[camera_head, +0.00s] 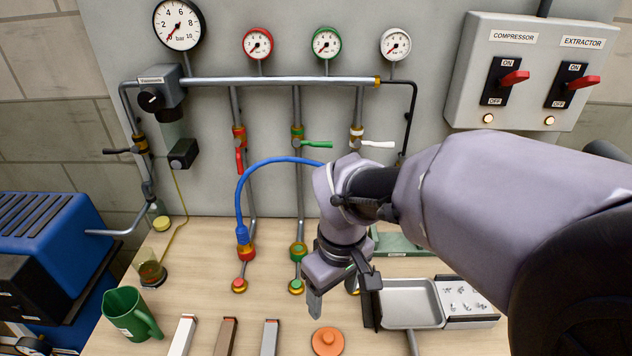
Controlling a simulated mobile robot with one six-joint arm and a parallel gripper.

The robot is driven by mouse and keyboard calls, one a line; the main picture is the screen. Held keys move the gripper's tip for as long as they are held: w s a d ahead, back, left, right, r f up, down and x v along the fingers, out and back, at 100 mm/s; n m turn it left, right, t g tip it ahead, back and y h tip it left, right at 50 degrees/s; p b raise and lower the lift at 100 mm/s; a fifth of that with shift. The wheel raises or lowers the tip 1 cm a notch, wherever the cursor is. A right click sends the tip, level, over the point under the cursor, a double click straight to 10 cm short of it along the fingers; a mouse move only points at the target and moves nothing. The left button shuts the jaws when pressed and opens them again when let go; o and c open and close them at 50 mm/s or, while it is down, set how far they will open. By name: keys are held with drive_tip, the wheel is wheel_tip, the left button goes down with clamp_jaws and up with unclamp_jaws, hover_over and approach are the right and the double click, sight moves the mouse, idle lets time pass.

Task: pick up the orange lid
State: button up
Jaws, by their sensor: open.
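The orange lid (327,341) lies on the wooden bench at the bottom middle of the view. It is a flat disc with a small knob on top. My gripper (343,305) is open, with one finger on the left and one on the right. Its fingertips appear above and behind the lid, apart from it. No object shows between the fingers.
A metal tray (409,322) is just right of my gripper, beside a plate of small parts (464,301). Several bars, including a brown one (226,336), lie left of the lid. A green jug (127,312) stands further left. A blue hose (240,190) arches behind my gripper.

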wheel_tip(320, 180, down, 2)
drive_tip(key=a+n, duration=0.1)
drive_tip(key=b, duration=0.6)
approach(328, 335)
drive_tip(key=f, duration=0.5)
drive_tip(key=shift+w+a+f, duration=0.2)
drive_tip(key=shift+a, duration=0.2)
drive_tip(key=f+b, duration=0.1)
drive_tip(key=f, duration=0.1)
drive_tip(key=f+b, duration=0.1)
drive_tip(key=f, duration=0.1)
drive_tip(key=f+b, duration=0.1)
drive_tip(key=shift+s+d+f, duration=0.15)
drive_tip(key=shift+d+f, duration=0.15)
drive_tip(key=shift+f, duration=0.1)
drive_tip(key=shift+r, duration=0.2)
drive_tip(key=c, duration=1)
drive_tip(key=shift+o, duration=0.2)
drive_tip(key=shift+r, duration=0.15)
